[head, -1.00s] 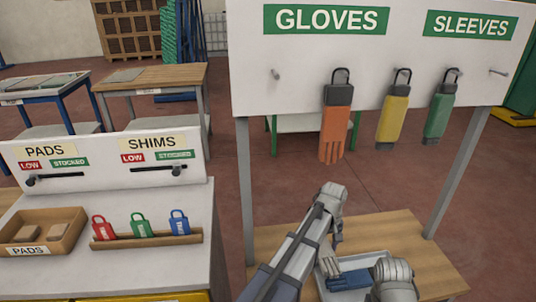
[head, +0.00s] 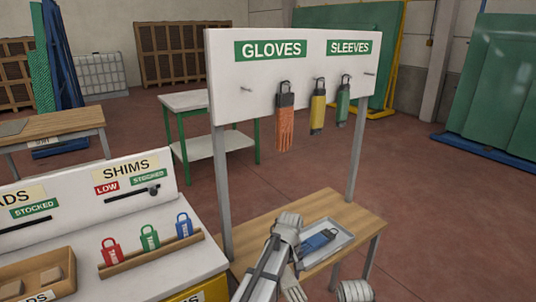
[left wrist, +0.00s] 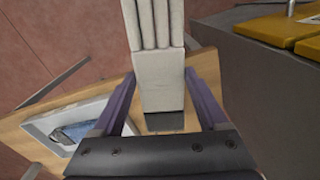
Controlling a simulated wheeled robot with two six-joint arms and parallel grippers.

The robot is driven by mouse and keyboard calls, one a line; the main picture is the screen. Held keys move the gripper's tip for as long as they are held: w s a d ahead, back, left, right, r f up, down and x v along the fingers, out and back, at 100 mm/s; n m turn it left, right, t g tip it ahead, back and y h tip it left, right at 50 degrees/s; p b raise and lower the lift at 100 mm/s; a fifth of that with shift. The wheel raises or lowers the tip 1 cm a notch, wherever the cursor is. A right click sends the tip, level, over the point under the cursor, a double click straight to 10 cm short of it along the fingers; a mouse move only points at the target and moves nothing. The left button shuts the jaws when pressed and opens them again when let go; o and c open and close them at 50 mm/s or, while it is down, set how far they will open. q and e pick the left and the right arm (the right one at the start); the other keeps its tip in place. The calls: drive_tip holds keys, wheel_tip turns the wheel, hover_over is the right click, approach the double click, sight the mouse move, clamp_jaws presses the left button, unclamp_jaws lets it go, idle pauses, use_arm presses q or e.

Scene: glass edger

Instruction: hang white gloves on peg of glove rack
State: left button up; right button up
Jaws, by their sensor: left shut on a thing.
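My left gripper (left wrist: 163,100) is shut on the white gloves (left wrist: 158,90), holding them by the cuff between its fingers. In the head view the white gloves (head: 293,290) show only partly, low beside my left arm. The glove rack (head: 222,75) is a white board on grey legs. A bare peg (head: 246,90) sticks out under the GLOVES sign (head: 270,50), left of the hanging orange gloves (head: 285,125). The held gloves are in front of and well below this peg. Part of my right arm shows at the bottom edge; its gripper is out of view.
Yellow (head: 317,112) and green (head: 343,105) items hang right of the orange gloves; another bare peg (head: 370,73) is at the far right. A tray (head: 345,238) with blue gloves (head: 318,240) stands on the wooden table (head: 240,240). The shims counter (head: 190,265) is at left.

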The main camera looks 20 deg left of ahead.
use_arm(q)
drive_tip(key=w+a+r+n+t+y+p, duration=0.15)
drive_tip(key=a+r+y+p, duration=0.35)
drive_tip(key=r, duration=0.6)
drive_tip(key=w+a+r+n+t+y+p, duration=0.1)
drive_tip(key=r+t+y+p, duration=0.2)
drive_tip(key=r+p, duration=0.6)
drive_tip(key=w+a+r+n+t+y+p, duration=0.1)
drive_tip(key=a+r+t+y+p, duration=0.25)
drive_tip(key=r, duration=0.95)
wheel_tip(320, 180, up, 13)
drive_tip(key=d+t+y+p, duration=0.2)
drive_tip(key=t+p, duration=0.1)
drive_tip(key=p, duration=0.2)
drive_tip(key=shift+w+d+f+m+y+p, duration=0.15)
drive_tip(key=shift+f+m+y+p, duration=0.05)
drive_tip(key=shift+m+y+p, duration=0.2)
use_arm(e)
wheel_tip(320, 180, up, 23)
drive_tip(key=shift+r, duration=0.2)
use_arm(q)
drive_tip(key=shift+w+a, duration=0.15)
drive_tip(key=shift+a, duration=0.05)
use_arm(e)
drive_tip(key=shift+a, duration=0.2)
